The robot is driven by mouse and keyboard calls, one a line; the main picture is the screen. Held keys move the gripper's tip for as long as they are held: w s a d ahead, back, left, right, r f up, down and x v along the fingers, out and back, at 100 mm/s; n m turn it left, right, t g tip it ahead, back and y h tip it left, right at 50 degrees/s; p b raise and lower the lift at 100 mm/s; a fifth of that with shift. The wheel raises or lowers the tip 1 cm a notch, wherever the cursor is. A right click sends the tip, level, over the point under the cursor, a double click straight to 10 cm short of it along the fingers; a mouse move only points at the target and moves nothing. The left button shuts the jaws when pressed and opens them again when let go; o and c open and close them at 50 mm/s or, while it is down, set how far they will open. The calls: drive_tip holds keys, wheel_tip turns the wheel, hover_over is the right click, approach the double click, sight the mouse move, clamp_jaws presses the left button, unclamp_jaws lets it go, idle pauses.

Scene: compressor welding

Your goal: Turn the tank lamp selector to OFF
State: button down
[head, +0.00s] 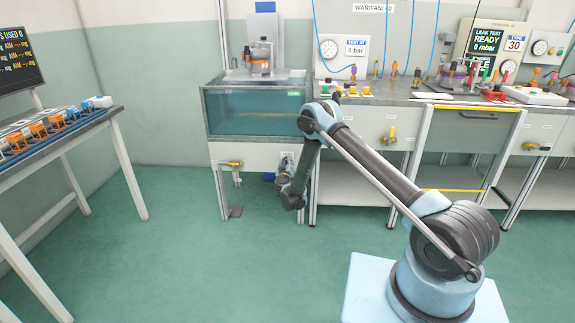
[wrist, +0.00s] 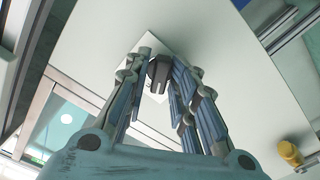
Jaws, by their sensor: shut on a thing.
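The selector is a small dark knob (wrist: 158,72) on a pale square plate (wrist: 150,88), fixed to a white panel in the wrist view. My gripper (wrist: 165,68) has its fingers on both sides of the knob and is shut on it. In the head view my gripper (head: 287,160) is at the white front panel below the water tank (head: 250,128), near its right end. The knob is hidden there behind my gripper. I cannot read any position labels or tell which position the knob points to.
A brass valve (head: 234,164) sits left of my gripper on the tank's front. A yellow part (wrist: 290,153) shows at the wrist view's lower right. Workbenches (head: 365,122) stand to the right, a table with orange and blue parts (head: 70,117) to the left. The green floor between is clear.

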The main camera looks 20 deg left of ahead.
sight(287, 142)
drive_tip(key=shift+n, duration=0.3)
drive_tip(key=c, duration=1.6)
unclamp_jaws()
drive_tip(key=shift+r, duration=4.9)
